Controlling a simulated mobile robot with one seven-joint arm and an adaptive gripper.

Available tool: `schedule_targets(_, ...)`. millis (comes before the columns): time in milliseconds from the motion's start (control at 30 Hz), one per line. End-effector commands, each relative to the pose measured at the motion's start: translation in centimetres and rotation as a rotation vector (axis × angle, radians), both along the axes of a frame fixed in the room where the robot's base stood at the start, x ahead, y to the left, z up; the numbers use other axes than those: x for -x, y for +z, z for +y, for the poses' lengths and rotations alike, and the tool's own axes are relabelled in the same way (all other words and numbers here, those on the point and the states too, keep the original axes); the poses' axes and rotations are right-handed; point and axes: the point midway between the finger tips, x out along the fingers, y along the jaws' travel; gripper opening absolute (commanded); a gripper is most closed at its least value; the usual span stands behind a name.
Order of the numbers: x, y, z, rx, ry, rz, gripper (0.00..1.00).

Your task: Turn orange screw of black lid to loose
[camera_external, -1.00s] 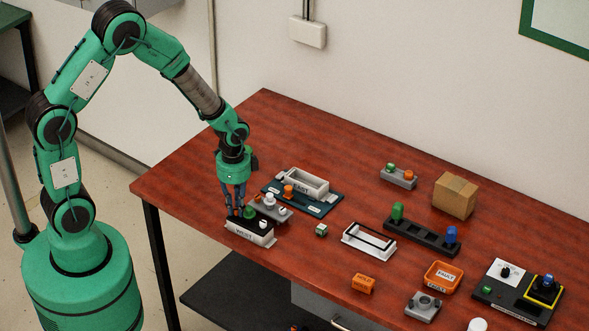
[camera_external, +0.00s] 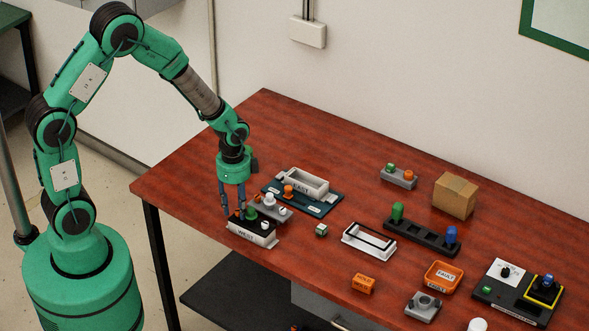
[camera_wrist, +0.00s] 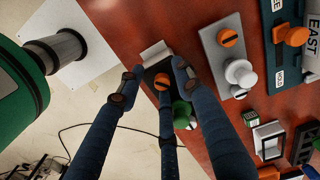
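The black lid (camera_external: 238,228) lies on the white box marked WEST (camera_external: 250,239) near the table's left front edge. It carries a slotted orange screw (camera_wrist: 162,81), a green knob (camera_wrist: 183,114) and a white screw (camera_external: 265,226). In the external view the green knob (camera_external: 252,214) stands beside my gripper. My gripper (camera_wrist: 158,85) points down over the lid's orange-screw end with its blue fingers spread around the orange screw. I see a gap between fingers and screw in the wrist view; exact fingertip height is unclear.
A grey plate (camera_wrist: 214,62) with another slotted orange screw (camera_wrist: 228,38) and a white knob (camera_wrist: 240,74) lies close beside the lid. The EAST box (camera_external: 307,185) is behind it on a dark board. A small green-topped block (camera_external: 321,230) and an empty white frame (camera_external: 369,242) lie to the right.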

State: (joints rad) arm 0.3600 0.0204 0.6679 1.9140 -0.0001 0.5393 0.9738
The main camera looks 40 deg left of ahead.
Motion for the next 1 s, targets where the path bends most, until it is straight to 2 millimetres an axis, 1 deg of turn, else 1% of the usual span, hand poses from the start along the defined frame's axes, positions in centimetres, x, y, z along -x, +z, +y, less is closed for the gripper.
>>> schedule_targets(633,0.0,-0.2,0.0,0.000,-0.477,0.000,0.35)
schedule_targets(667,0.0,0.2,0.0,0.001,-0.488,-0.001,0.35)
schedule_targets(700,-0.1,1.2,0.0,0.000,-0.485,-0.004,0.35)
schedule_targets(1000,-0.1,5.8,0.0,0.000,-0.482,-0.003,0.35)
